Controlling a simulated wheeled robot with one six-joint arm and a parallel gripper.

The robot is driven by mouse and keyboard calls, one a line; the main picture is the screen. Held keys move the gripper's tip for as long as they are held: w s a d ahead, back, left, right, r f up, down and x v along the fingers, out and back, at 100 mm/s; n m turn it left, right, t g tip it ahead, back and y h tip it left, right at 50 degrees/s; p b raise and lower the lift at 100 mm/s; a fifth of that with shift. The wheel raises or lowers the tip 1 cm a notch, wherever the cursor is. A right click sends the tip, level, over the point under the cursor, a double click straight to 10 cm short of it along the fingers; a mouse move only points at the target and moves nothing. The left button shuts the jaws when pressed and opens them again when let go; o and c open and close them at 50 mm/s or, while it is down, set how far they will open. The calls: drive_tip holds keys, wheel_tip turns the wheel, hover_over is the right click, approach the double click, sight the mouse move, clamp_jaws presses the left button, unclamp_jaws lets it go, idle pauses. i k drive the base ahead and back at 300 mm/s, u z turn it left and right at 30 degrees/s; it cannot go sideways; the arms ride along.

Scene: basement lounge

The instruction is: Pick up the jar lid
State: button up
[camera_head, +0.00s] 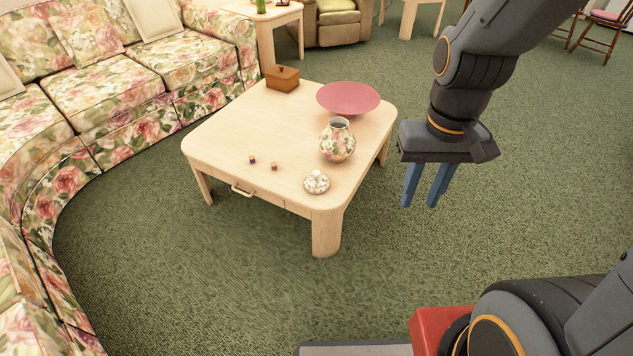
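The jar lid (316,182) is a small, round, floral-patterned lid with a pale knob on top. It lies on the near right corner of the light wooden coffee table (232,135). A matching floral jar (337,142) stands open just behind it, apart from it. My gripper (420,205) is to the right of the table, above the carpet, with its blue fingers pointing down. The fingers are apart with nothing between them. Nothing covers the lid.
A pink bowl (348,97) and a wooden box (282,78) stand at the table's back. Two tiny objects (252,160) (274,167) lie near its front edge. A floral sofa (105,85) curves along the left. Green carpet is clear in front and at right.

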sight(315, 183)
drive_tip(key=z, duration=0.05)
drive_tip(key=k, duration=0.5)
drive_tip(key=z, duration=1.45)
drive_tip(key=i, duration=1.25)
drive_tip(key=u, duration=2.55)
